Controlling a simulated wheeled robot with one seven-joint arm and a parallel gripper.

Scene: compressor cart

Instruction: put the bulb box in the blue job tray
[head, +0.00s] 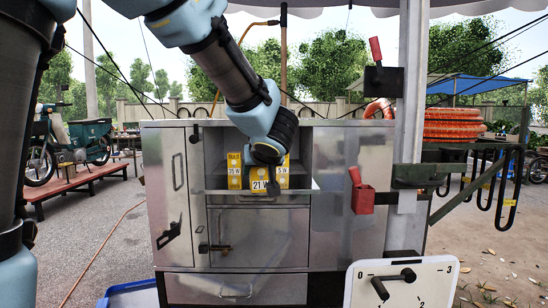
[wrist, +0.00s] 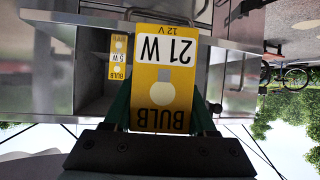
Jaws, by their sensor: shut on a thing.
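My gripper (head: 268,180) is at the open compartment of the metal cart, seen in the head view. In the wrist view my gripper (wrist: 162,108) has its green fingers shut on the two sides of a yellow and white 21 W bulb box (wrist: 165,85). This box (head: 259,181) also shows at the compartment's front in the head view; I cannot tell whether it touches the shelf. Part of a blue tray (head: 130,296) shows at the bottom left of the head view, cut off by the frame.
A yellow 35 W box (head: 234,172) and a 5 W box (head: 283,174) stand further back on either side. The metal cart (head: 335,215) has shelf walls close around my gripper. A white dial panel (head: 402,284) is at lower right.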

